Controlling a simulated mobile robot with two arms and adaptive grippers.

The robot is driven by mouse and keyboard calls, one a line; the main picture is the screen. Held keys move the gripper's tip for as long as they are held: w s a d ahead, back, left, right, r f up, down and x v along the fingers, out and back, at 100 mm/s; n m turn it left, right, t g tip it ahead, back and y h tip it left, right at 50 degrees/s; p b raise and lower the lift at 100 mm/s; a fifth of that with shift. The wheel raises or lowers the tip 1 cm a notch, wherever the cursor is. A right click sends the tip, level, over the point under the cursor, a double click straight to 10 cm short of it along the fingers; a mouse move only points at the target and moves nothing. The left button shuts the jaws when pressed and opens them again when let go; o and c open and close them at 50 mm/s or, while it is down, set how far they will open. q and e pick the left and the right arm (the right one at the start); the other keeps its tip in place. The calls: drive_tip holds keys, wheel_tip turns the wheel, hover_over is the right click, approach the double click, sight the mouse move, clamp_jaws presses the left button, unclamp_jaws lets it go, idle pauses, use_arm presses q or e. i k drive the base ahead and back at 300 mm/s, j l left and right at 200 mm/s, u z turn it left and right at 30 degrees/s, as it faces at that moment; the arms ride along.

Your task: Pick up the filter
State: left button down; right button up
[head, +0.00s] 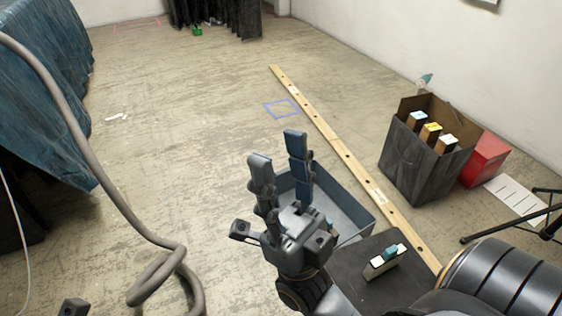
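My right gripper (277,148) is in the middle of the head view. Its two fingers point away from me and stand apart, with nothing between them. A small pale block with a teal part on top (384,262) sits on a dark flat-topped surface to the right of the gripper; it may be the filter, but I cannot tell for sure. The gripper is apart from it. Of my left gripper, only a small dark part (75,307) seems to show at the bottom left edge; its fingers are out of view.
A blue-grey tray (350,205) lies behind my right gripper. A long wooden strip (340,158) crosses the floor. A dark bin (411,165) with several boxes and a red box (484,158) stand at right. A grey hose (105,180) hangs at left. The middle-left floor is mostly clear.

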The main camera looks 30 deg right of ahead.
sight(381, 265)
drive_tip(key=z, duration=2.2)
drive_tip(key=l, duration=0.1)
